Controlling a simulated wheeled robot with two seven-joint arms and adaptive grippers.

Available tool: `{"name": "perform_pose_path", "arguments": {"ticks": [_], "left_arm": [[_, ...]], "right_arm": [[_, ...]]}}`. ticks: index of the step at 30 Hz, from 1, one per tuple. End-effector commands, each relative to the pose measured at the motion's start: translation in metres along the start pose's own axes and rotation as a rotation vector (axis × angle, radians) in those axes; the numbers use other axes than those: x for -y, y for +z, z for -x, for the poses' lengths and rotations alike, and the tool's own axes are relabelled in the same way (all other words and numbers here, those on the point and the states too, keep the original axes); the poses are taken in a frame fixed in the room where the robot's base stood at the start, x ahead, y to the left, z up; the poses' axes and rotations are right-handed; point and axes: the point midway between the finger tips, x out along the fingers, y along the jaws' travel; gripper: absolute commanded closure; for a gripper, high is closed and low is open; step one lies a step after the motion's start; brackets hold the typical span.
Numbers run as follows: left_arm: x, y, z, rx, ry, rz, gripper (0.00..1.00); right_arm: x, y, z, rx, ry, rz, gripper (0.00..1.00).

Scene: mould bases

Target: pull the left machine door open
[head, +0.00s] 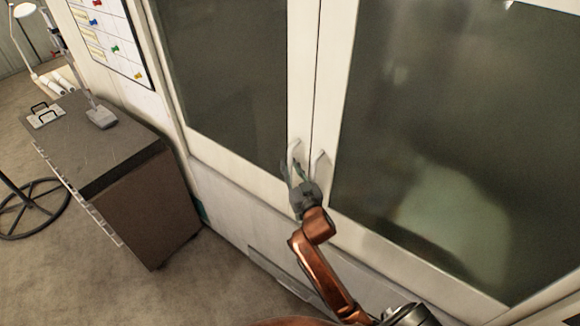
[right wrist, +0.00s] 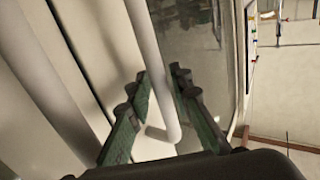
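The left machine door (head: 225,80) has a pale frame around a dark window and looks closed against the right door (head: 430,130). Its pale handle (head: 294,150) stands on the frame beside the centre seam. My right gripper (head: 296,178) is at the lower part of this handle. In the right wrist view, the handle (right wrist: 150,70) runs down between the two green fingers of my right gripper (right wrist: 160,90). The fingers stand apart on either side of it; I see no firm contact. My left gripper is in neither view.
The right door's handle (head: 319,163) is close to the right of my gripper. A dark-topped cabinet (head: 120,140) with a lamp stands to the left. Bare floor (head: 60,265) lies in front of the cabinet. A wall board (head: 112,35) hangs behind it.

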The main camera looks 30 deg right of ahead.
Motion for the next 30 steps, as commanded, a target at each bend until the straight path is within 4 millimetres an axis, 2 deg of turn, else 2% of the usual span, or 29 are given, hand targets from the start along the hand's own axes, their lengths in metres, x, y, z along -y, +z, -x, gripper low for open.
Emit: {"name": "perform_pose_path", "arguments": {"ticks": [4, 12, 30], "left_arm": [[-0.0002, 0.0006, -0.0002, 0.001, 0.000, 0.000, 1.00], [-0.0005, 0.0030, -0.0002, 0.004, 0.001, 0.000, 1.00], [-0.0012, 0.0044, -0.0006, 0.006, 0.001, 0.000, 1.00]], "right_arm": [[0.0000, 0.0002, 0.0002, 0.000, 0.000, 0.000, 0.82], [0.0000, 0.0003, 0.0004, 0.000, 0.000, 0.000, 1.00], [0.0013, 0.0005, -0.0014, 0.001, 0.000, 0.000, 1.00]]}}
